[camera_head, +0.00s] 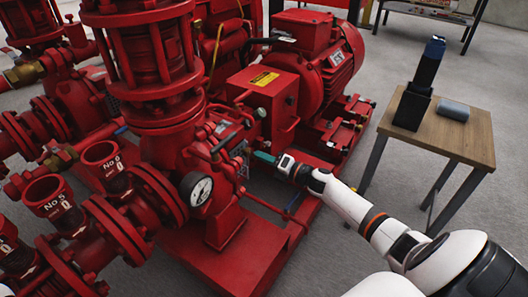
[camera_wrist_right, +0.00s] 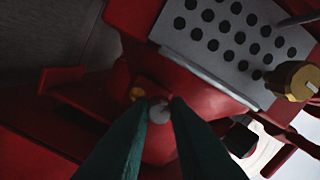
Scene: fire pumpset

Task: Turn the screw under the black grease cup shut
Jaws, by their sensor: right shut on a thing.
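My right gripper (camera_head: 264,157) reaches in from the right to the side of the red pump, and its teal fingers point left. In the right wrist view the fingertips (camera_wrist_right: 160,104) are closed on a small round grey screw head (camera_wrist_right: 159,114). The left gripper is not in view.
A perforated grey plate (camera_wrist_right: 230,40) and a brass fitting (camera_wrist_right: 291,81) are close to the fingers. A pressure gauge (camera_head: 197,189) sits left of the gripper. A red motor (camera_head: 325,60) stands behind. A wooden table (camera_head: 470,135) stands at the right.

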